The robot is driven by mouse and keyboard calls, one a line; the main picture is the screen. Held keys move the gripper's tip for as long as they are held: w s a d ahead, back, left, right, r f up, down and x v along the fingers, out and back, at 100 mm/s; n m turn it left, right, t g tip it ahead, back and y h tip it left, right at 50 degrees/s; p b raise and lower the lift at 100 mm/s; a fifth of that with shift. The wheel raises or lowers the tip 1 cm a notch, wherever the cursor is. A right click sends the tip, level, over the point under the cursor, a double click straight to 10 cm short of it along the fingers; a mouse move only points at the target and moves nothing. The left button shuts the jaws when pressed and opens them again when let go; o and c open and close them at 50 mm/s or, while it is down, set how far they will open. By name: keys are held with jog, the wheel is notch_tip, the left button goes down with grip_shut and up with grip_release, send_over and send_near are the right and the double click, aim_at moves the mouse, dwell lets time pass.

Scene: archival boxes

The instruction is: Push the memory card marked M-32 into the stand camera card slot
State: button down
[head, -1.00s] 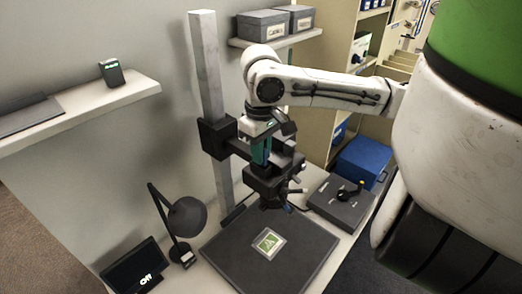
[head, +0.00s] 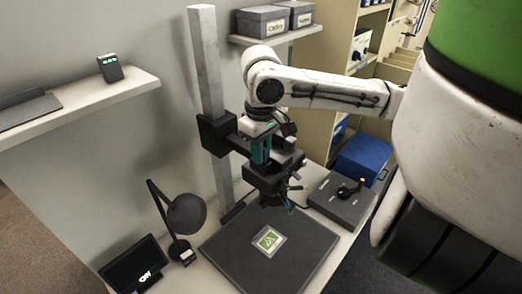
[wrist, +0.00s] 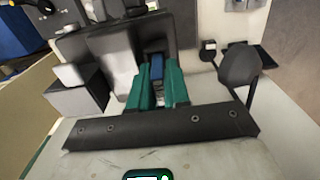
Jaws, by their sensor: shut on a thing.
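The stand camera (head: 277,172) is a black body on an arm from a tall grey column (head: 206,60), above a dark baseboard (head: 232,257). My gripper (head: 262,150) has teal fingers and points down at the camera's top left side. In the wrist view my gripper (wrist: 157,84) is shut on a small blue piece (wrist: 157,66), which appears to be the memory card. Its M-32 marking cannot be read. The card slot is hidden by the fingers, and I cannot tell how deep the card sits.
A lamp (head: 186,214) and a small screen (head: 133,270) stand left of the baseboard. A control box with a lever (head: 338,200) stands at right, with a blue box (head: 364,158) behind. A wall shelf (head: 85,103) holds a small device (head: 110,68). A pale card (head: 269,240) lies on the baseboard.

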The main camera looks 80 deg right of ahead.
jog(key=shift+f, duration=0.35)
jog(key=shift+s+a+f+b, duration=0.1)
jog(key=shift+a+f+b, duration=0.05)
jog(key=shift+f+b, duration=0.2)
jog(key=shift+s+f+b, duration=0.1)
jog(key=shift+f+b, duration=0.2)
jog(key=c, duration=1.1)
grip_release()
jog(key=shift+a, duration=0.15)
jog(key=shift+o, duration=0.4)
jog(key=shift+d+r+p, duration=0.25)
jog(key=shift+r+p, duration=0.55)
jog(key=shift+d+r+p, duration=0.2)
jog(key=shift+r+p, duration=0.55)
jog(key=shift+p, duration=0.05)
jog(key=shift+w+a+r+p, duration=0.1)
jog(key=shift+r+p, duration=0.5)
jog(key=shift+r, duration=0.3)
jog(key=shift+w+a+r+p, duration=0.1)
jog(key=shift+r+p, duration=0.5)
jog(key=shift+r, duration=0.25)
